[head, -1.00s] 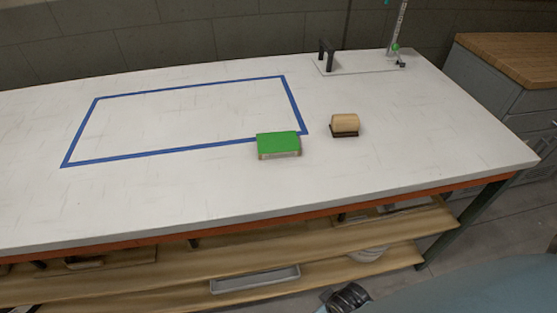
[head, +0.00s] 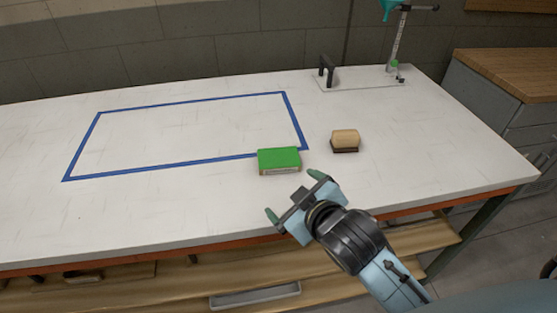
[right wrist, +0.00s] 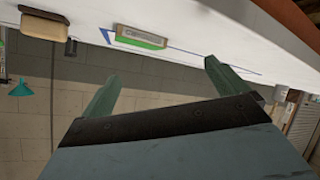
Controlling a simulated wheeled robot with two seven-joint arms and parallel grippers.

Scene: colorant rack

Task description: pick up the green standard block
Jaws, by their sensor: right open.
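The green block (head: 279,160) has a green top and pale sides. It lies on the white table, at the lower right corner of the blue outline. In the right wrist view the block (right wrist: 141,38) appears near the top, its pale side facing the camera, beyond and between the fingertips. My right gripper (head: 293,194) is open and empty, near the table's front edge, just in front of the block and apart from it. My left gripper is not in view.
A stand with a teal funnel (head: 398,40) and a black bracket (head: 326,70) are at the back right. The blue-taped rectangle (head: 180,163) is empty inside.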

